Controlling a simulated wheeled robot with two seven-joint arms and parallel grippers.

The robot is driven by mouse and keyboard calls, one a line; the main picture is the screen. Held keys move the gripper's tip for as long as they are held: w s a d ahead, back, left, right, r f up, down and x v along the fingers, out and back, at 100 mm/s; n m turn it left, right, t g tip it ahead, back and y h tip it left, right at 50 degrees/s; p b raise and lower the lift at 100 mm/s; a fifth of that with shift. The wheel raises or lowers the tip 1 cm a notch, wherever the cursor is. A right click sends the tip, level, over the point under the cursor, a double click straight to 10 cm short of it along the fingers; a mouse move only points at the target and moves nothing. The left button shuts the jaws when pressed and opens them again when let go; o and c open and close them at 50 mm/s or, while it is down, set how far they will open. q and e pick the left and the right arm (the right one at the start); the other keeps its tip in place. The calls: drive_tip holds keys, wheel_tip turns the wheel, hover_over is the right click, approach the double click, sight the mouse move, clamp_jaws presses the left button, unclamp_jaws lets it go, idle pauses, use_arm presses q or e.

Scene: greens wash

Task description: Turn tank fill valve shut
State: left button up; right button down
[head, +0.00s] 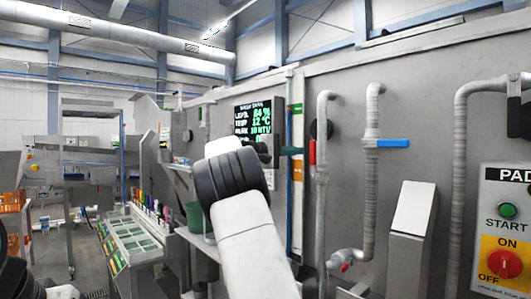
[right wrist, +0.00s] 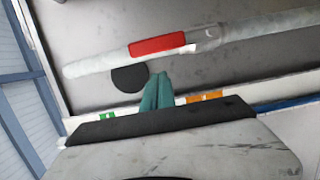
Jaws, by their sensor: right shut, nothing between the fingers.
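A vertical pipe (head: 321,200) on the grey wall panel carries a red lever handle (head: 312,152), which lies along the pipe. The right wrist view also shows this red handle (right wrist: 158,45) lined up with its pipe. Another pipe has a blue lever (head: 393,143) pointing across it. I cannot tell from labels which one is the tank fill valve. My right gripper (head: 291,151) has its teal fingers closed and empty, just left of the red handle; the fingertips (right wrist: 158,76) appear a little short of it. My left gripper is not in view.
A wall display (head: 253,120) shows level 64 % and temperature 12 °C. A small red handle (head: 345,267) sits on a low pipe. A control panel (head: 503,225) with START and ON/OFF controls is at the right. A black disc (right wrist: 128,78) is close beside my fingers.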

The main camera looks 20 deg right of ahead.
sight(316, 151)
drive_tip(key=shift+s+d, duration=0.25)
drive_tip(key=shift+s, duration=0.3)
drive_tip(key=shift+s+d, duration=0.2)
drive_tip(key=shift+s, duration=0.35)
drive_tip(key=shift+s+d+r+m, duration=0.1)
drive_tip(key=shift+s+d+m, duration=0.05)
drive_tip(key=shift+s+m, duration=0.25)
drive_tip(key=s+m, duration=0.1)
drive_tip(key=s+d+m+y, duration=0.1)
drive_tip(key=shift+r+m, duration=0.2)
drive_tip(key=shift+m, duration=0.2)
drive_tip(key=s+m, duration=0.1)
drive_tip(key=s+d+m, duration=0.1)
drive_tip(key=m, duration=0.1)
drive_tip(key=shift+s+f+y, duration=0.2)
drive_tip(key=shift+s+y, duration=0.15)
drive_tip(key=shift+y, duration=0.05)
drive_tip(key=s+d+f+m+t+y, duration=0.1)
drive_tip(key=s+d+f+m+t, duration=0.1)
drive_tip(key=s+f+m, duration=0.3)
drive_tip(key=shift+f+m+t+y, duration=0.25)
drive_tip(key=shift+m+t+y, duration=0.15)
drive_tip(key=shift+m, duration=0.9)
drive_tip(key=shift+s+f, duration=0.1)
